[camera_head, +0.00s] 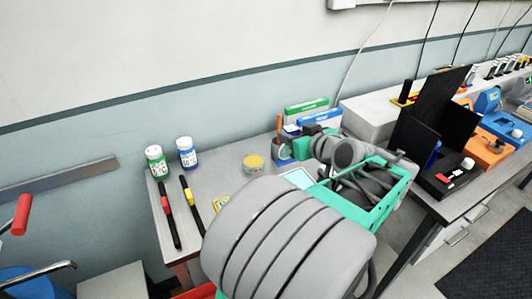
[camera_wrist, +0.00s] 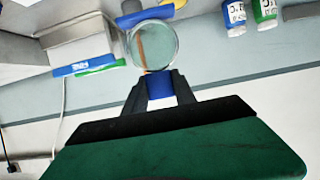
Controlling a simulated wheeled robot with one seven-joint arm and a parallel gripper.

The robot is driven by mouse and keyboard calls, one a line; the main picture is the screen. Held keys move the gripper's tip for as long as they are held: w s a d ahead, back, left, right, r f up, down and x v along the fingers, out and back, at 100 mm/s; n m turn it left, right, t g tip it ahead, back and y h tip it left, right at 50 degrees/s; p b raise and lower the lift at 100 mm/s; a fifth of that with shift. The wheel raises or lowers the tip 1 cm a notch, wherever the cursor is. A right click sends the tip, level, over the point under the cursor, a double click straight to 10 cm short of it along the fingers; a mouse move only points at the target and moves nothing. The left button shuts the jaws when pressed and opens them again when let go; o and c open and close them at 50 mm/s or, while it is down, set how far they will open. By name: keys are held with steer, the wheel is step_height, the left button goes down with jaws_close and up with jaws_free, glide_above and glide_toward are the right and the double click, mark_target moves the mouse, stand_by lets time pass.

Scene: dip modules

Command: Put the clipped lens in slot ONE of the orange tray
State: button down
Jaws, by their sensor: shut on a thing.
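The clipped lens shows in the wrist view as a clear round disc (camera_wrist: 154,45) with a blue clip (camera_wrist: 160,87) at its edge. My gripper (camera_wrist: 160,90) is shut on the blue clip, and the lens stands out beyond the fingertips. In the head view my green and black gripper (camera_head: 292,136) is above the back of the bench, near an orange stick; the lens is not clear there.
Green and blue boxes (camera_head: 307,107) lie behind my gripper.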

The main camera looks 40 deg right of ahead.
steer(key=w+a+f+p, duration=0.1)
steer(key=w+f+p, duration=0.1)
steer(key=w+f, duration=0.5)
step_height(320, 180, down, 3)
steer(key=shift+a, duration=0.15)
steer(key=shift+w+f, duration=0.1)
steer(key=c, duration=1)
jaws_free()
